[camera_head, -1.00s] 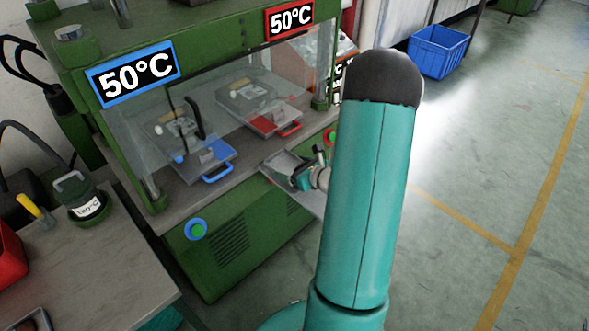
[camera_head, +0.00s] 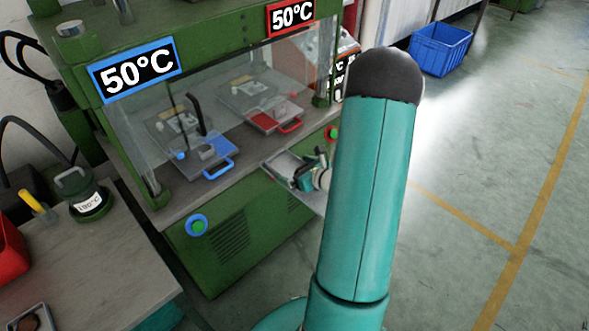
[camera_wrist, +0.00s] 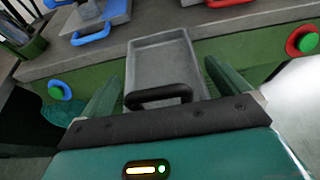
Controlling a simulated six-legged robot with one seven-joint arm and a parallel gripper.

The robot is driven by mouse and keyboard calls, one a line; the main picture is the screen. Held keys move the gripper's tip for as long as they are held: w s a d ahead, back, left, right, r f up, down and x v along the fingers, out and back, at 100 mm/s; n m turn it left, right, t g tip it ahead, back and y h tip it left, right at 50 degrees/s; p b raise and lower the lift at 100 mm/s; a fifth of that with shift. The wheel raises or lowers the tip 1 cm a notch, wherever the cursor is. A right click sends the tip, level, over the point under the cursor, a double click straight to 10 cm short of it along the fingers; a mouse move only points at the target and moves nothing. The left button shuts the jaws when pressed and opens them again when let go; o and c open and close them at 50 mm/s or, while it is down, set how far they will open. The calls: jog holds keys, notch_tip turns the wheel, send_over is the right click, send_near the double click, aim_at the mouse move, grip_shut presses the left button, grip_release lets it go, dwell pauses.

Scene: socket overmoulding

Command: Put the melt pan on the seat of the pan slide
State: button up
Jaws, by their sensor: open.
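The melt pan (camera_wrist: 163,60) is a grey, shallow, rectangular tray with a black loop handle (camera_wrist: 158,95). In the wrist view it lies straight ahead, its handle between the two green fingers of my gripper (camera_wrist: 162,74). My gripper is open, with a finger on each side and gaps beside the pan. In the head view the pan (camera_head: 283,164) is at the front edge of the green press, by my gripper (camera_head: 305,174).
The press's worktop holds a blue-handled mould (camera_head: 208,160) and a red-handled mould (camera_head: 275,118) behind a clear guard. A side table (camera_head: 90,265) stands left.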

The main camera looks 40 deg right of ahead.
jog(key=v, duration=1.1)
jog(key=shift+s+r, duration=0.1)
jog(key=shift+s, duration=0.05)
jog(key=w+a+r+n+g+y, duration=0.25)
jog(key=a+r+n+y, duration=0.2)
jog(key=a+n, duration=0.5)
jog(key=w+a+r+n+g+y, duration=0.1)
jog(key=a+r+n+g+y, duration=0.25)
jog(key=a+r+n, duration=0.6)
jog(key=s+a+r+n+g+h, duration=0.1)
jog(key=s+a+r+n+h, duration=0.3)
jog(key=a+n, duration=0.2)
jog(key=s+a+r+n+g+h, duration=0.1)
jog(key=s+a+r+n+h, duration=0.3)
jog(key=n, duration=0.6)
jog(key=shift+s+a+n, duration=0.3)
jog(key=shift+s+a, duration=0.25)
jog(key=shift+a, duration=0.65)
jog(key=shift+d+r, duration=0.1)
jog(key=shift+r, duration=0.05)
